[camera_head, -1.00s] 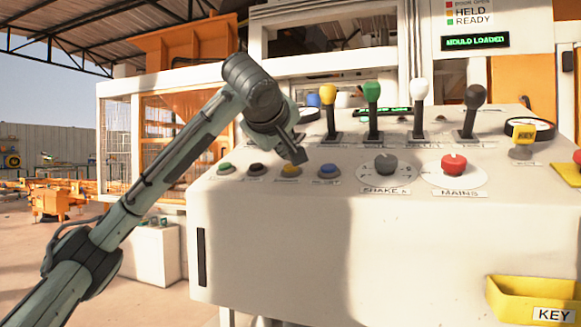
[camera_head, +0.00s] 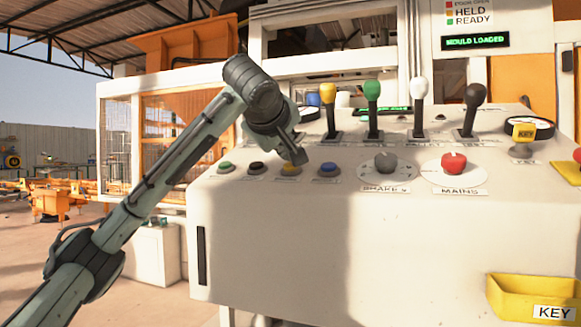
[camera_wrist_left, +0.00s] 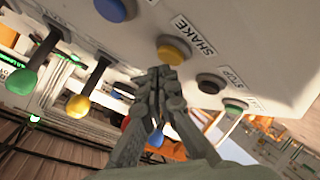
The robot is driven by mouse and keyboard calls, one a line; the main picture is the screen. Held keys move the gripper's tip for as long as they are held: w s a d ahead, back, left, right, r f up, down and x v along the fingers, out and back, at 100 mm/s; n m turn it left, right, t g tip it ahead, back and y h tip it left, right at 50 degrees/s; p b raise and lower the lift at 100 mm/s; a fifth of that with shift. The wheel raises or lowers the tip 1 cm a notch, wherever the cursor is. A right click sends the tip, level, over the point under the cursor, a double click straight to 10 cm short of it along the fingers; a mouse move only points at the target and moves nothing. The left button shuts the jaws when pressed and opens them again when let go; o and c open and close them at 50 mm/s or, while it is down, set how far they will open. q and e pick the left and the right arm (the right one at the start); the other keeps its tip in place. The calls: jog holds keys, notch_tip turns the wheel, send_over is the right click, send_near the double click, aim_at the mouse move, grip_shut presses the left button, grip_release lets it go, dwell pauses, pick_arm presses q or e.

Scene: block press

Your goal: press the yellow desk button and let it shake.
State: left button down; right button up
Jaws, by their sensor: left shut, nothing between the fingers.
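The yellow desk button (camera_head: 290,169) is on the sloped white console (camera_head: 270,230), between a dark button and a blue one. In the left wrist view, the yellow button (camera_wrist_left: 173,50) stands in a dark ring beside a label reading SHAKE. My left gripper (camera_head: 299,158) is shut and empty, pointing down at the yellow button and partly covering it. In the wrist view its closed fingertips (camera_wrist_left: 158,72) are at the near edge of the button's ring. I cannot tell whether they touch the button. My right gripper is out of view.
Close by are the green button (camera_head: 225,167), dark button (camera_head: 256,168) and blue button (camera_head: 329,169). Upright levers (camera_head: 372,105) rise behind. A yellow KEY tray (camera_head: 530,292) is at lower right.

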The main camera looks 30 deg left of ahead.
pick_arm(q)
jog(key=shift+w+a+f+b, duration=0.1)
jog(key=shift+w+f+b, duration=0.25)
jog(key=shift+f, duration=0.35)
dwell(0.6)
dwell(0.4)
jog(key=shift+s+r+p, duration=0.4)
jog(key=shift+r+p, duration=0.15)
jog(key=shift+r, duration=0.3)
jog(key=r+p, duration=0.1)
jog(key=s+r+p, duration=0.1)
jog(key=r, duration=0.1)
jog(key=s+r+p, duration=0.1)
jog(key=shift+d+r, duration=0.3)
jog(key=shift+d, duration=0.05)
